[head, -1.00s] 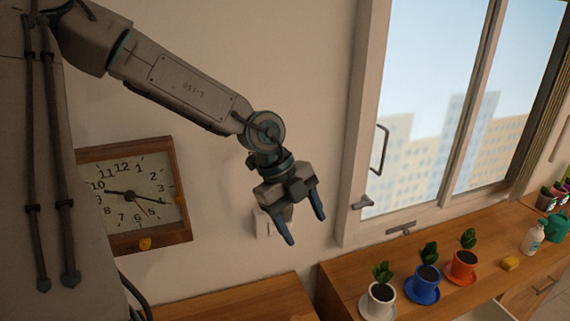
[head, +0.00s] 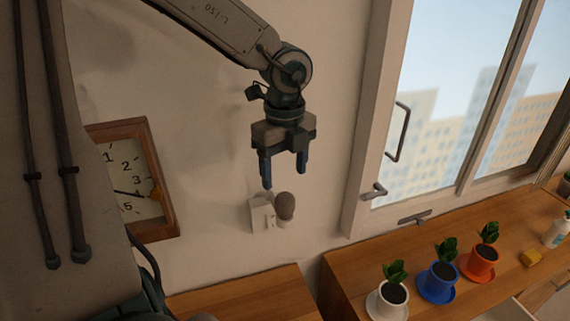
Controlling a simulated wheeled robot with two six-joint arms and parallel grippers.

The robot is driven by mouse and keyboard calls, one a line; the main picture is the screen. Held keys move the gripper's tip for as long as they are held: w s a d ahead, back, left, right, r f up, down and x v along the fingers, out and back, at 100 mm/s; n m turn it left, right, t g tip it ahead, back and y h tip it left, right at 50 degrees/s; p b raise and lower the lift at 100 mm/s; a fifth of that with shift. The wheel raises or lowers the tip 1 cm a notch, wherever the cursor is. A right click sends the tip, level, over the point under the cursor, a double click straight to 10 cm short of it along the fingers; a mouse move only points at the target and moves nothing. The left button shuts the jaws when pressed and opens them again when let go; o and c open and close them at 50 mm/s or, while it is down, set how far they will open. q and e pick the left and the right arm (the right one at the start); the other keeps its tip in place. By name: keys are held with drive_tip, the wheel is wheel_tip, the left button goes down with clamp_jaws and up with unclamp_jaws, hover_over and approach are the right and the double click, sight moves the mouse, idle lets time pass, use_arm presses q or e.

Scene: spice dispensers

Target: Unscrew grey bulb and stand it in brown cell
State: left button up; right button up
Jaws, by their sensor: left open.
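A grey bulb (head: 285,206) sits at a white fixture (head: 262,214) on the wall, in the middle of the head view. My left gripper (head: 285,178) is open and empty, pointing down. In the picture its fingertips are just above the bulb and fixture; how far it is from the wall I cannot tell. The brown cell is not recognisable in this view. My right gripper is not in view.
A square wooden clock (head: 133,180) hangs at left. A window (head: 440,110) with a handle is at right.

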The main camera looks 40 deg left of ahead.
sight(285, 191)
use_arm(q)
drive_tip(key=f+b, duration=0.2)
drive_tip(key=f, duration=0.1)
drive_tip(key=shift+w+a+f, duration=0.1)
drive_tip(key=shift+w+f, duration=0.1)
drive_tip(key=shift+f, duration=0.05)
drive_tip(key=f, duration=0.3)
drive_tip(key=shift+w+a+f, duration=0.2)
drive_tip(key=shift+w+a, duration=0.1)
drive_tip(key=shift+s+d+f, duration=0.2)
drive_tip(key=shift+f, duration=0.65)
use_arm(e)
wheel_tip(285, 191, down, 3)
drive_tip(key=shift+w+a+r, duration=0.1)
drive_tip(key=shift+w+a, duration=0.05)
use_arm(q)
drive_tip(key=shift+w+a, duration=0.1)
